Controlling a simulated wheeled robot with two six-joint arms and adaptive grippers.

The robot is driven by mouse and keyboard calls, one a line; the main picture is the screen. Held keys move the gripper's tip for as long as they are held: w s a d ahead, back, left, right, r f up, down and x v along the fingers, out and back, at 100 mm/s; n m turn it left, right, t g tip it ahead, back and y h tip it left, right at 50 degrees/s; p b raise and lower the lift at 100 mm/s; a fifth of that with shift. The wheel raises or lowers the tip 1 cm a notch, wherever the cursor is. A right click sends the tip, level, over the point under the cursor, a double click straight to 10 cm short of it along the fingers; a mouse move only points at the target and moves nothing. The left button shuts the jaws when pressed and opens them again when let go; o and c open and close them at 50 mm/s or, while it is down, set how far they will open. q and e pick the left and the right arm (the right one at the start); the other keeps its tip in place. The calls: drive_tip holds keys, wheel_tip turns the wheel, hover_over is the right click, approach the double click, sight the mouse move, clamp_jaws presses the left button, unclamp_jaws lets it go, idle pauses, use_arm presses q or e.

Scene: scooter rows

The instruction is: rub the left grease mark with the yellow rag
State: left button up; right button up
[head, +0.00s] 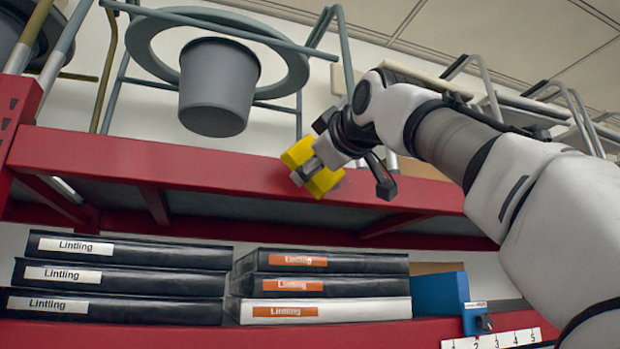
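The yellow rag (325,181) is at the front face of the red shelf beam (215,164), a little right of the picture's middle. My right gripper (310,170) comes in from the right and is shut on the rag, with a grey finger across it. The rag overlaps the beam in the picture; I cannot tell whether it touches. No grease mark shows clearly on the beam; the part behind the rag and gripper is hidden. My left gripper is not in view.
Black boxes labelled Lintling (130,280) and more with orange labels (325,262) are stacked on the lower shelf, beside a blue box (438,298). A grey bucket (218,88) and stools stand above the beam. A numbered strip (497,340) is at lower right.

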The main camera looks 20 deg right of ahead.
drive_tip(key=shift+s, duration=0.45)
drive_tip(key=shift+d, duration=0.1)
drive_tip(key=s+b, duration=0.1)
drive_tip(key=s, duration=0.1)
drive_tip(key=shift+s, duration=0.3)
